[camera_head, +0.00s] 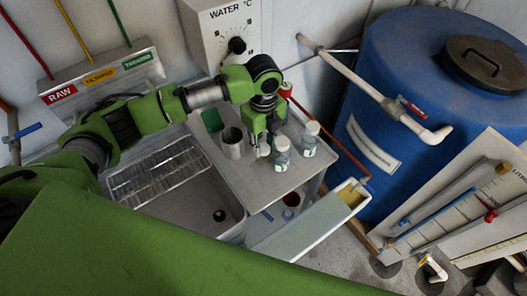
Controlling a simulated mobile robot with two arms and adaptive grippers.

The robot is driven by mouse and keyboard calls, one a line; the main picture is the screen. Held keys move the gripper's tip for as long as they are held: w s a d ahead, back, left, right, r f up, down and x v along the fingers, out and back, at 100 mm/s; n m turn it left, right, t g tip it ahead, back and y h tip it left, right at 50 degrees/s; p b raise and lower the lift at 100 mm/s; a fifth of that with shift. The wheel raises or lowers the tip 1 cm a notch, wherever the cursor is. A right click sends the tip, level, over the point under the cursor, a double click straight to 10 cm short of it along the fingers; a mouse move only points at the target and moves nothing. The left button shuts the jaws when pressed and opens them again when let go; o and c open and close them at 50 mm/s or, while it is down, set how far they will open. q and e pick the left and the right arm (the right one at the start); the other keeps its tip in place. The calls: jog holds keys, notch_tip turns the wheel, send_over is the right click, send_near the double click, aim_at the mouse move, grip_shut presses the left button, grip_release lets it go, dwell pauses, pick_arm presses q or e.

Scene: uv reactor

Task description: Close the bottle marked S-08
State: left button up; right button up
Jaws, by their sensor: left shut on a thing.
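Two small clear bottles with white tops and labels stand upright on the grey table top. The nearer bottle (281,155) is right beside my left gripper, and the other bottle (310,140) is to its right. The labels are too small to read, so I cannot tell which is S-08. My left gripper (264,145) points down over the table and is shut on a small pale thing that looks like a white cap (263,151), just left of the nearer bottle. The fingers partly hide it. My right gripper is not in view.
A grey metal cup (232,142) and a green block (212,120) stand left of the gripper. A sink with a wire rack (155,180) lies left of the table. A pale trough (310,225) and a large blue tank (400,100) are to the right.

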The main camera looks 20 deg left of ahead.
aim_at(263, 148)
pick_arm(q)
notch_tip(263, 148, up, 14)
jog(key=b, duration=0.2)
jog(key=shift+f+b, duration=0.15)
jog(key=shift+b, duration=0.15)
jog(key=s+a+f+n, duration=0.1)
jog(key=s+a+n, duration=0.1)
jog(key=s+n, duration=0.5)
jog(key=s+a+f+n+b, duration=0.1)
jog(key=s+n, duration=0.6)
jog(key=n, duration=1.1)
jog(key=shift+a+f, duration=0.15)
jog(key=shift+a, duration=0.5)
